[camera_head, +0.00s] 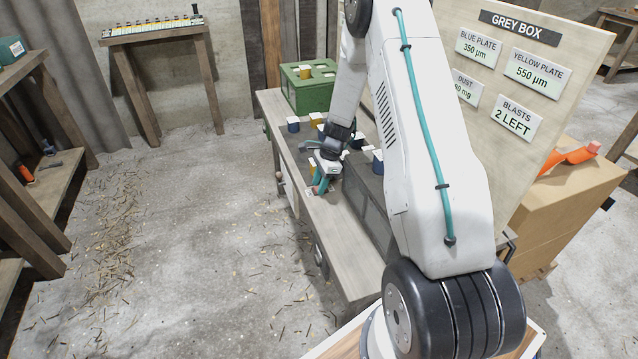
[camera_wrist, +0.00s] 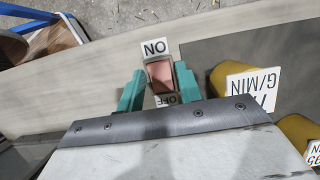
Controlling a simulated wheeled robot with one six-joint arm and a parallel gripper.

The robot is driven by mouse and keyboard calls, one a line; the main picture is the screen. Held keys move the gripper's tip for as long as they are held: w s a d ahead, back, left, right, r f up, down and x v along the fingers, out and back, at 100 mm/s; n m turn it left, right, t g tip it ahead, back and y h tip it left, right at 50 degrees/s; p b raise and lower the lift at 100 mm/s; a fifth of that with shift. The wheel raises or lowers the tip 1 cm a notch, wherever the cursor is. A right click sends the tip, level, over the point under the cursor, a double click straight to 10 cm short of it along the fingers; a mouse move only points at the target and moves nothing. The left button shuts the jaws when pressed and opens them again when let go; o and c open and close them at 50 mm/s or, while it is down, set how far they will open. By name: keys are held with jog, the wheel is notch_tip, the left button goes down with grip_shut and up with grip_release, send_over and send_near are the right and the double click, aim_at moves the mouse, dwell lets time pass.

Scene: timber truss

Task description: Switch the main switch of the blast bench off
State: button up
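The main switch (camera_wrist: 160,73) is a reddish rocker in a light frame on the bench top, seen in the wrist view. An ON label (camera_wrist: 155,48) lies at its upper end in the picture and a partly hidden OFF label (camera_wrist: 166,100) at its lower end. My gripper (camera_wrist: 159,80) is open, with its teal fingers apart on either side of the switch; I cannot tell whether they touch it. The blast bench (camera_head: 342,228) is a long grey wooden bench in the head view, with my gripper (camera_head: 322,184) low over its top. Which way the rocker is tilted is unclear.
Yellow knobs or cylinders with labels, one reading G/MIN (camera_wrist: 253,89), stand right of the switch. A green box (camera_head: 308,90) and several blue, white-topped blocks stand farther along the bench. A GREY BOX board (camera_head: 515,75) rises at right.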

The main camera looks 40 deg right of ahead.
jog(key=shift+o, duration=0.6)
jog(key=v, duration=0.7)
jog(key=shift+r, duration=0.35)
jog(key=shift+d, duration=0.1)
